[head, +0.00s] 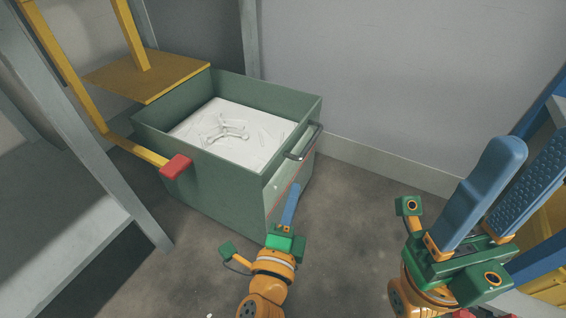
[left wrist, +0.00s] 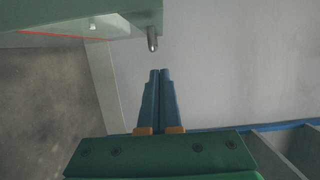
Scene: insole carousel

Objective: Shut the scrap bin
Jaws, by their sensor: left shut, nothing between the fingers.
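The scrap bin (head: 200,176) is a green open-topped box in the middle of the head view, its pale contents and white scraps uncovered. A metal bar handle (head: 304,143) sits on its right-hand face; its end also shows in the left wrist view (left wrist: 153,42). My left gripper (head: 294,187) is shut and empty, just in front of that face and below the handle in the picture. In the left wrist view its fingertips (left wrist: 160,71) point toward the handle end, with a visible gap. My right gripper (head: 533,145) is at the right, its two fingers apart and empty.
A yellow plate (head: 150,78) with a post stands at the bin's back left. A yellow bar with a red pad (head: 176,167) lies along the bin's left side. Grey posts (head: 75,120) stand at left, a wall behind. The floor (head: 350,215) between my grippers is clear.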

